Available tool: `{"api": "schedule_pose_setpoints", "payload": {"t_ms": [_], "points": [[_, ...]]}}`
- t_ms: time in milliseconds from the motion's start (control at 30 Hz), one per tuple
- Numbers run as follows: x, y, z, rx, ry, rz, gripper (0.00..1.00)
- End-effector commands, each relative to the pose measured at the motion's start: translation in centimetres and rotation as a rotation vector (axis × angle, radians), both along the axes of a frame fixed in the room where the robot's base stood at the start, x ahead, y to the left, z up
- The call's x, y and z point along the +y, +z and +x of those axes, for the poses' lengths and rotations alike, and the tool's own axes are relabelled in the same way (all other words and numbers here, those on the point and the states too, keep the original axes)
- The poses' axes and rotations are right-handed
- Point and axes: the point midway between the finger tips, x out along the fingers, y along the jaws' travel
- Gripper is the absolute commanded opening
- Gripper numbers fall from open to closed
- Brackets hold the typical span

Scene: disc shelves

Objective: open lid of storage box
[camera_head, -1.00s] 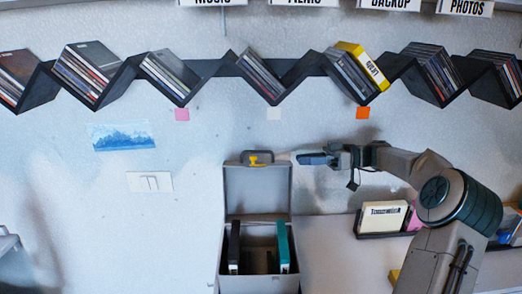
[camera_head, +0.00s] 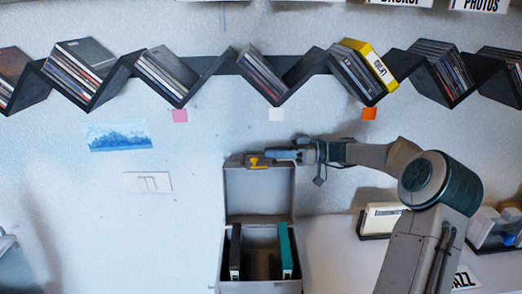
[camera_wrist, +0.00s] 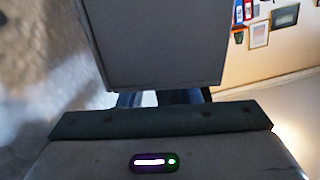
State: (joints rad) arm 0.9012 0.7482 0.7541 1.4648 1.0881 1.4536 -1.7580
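The grey storage box (camera_head: 262,287) stands on the counter against the wall. A black case (camera_head: 235,252) and a teal case (camera_head: 285,250) stand inside. My gripper (camera_head: 275,154) is at the top right of the lid, close to the latch. In the wrist view a grey panel, apparently the lid (camera_wrist: 155,40), fills the space just past the gripper. The fingers are mostly hidden, so I cannot tell whether they are open or touching the lid.
A black zigzag shelf (camera_head: 300,75) with discs runs along the wall above. A yellow case (camera_head: 372,62) sits on it. A holder with a white case (camera_head: 382,217) stands on the counter to the right.

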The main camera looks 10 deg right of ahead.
Motion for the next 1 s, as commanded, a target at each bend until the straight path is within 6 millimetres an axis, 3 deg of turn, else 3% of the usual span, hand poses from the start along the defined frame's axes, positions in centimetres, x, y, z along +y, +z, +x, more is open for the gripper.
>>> {"api": "schedule_pose_setpoints", "payload": {"t_ms": [233, 600, 733, 1000], "points": [[3.3, 0.1, 0.6, 0.001, 0.003, 0.0, 0.31], [3.8, 0.0, 0.7, -0.001, 0.002, -0.001, 0.31], [3.8, 0.0, 0.7, -0.001, 0.002, -0.001, 0.0], [4.1, -0.1, 0.6, -0.007, 0.006, -0.002, 0.0]]}}
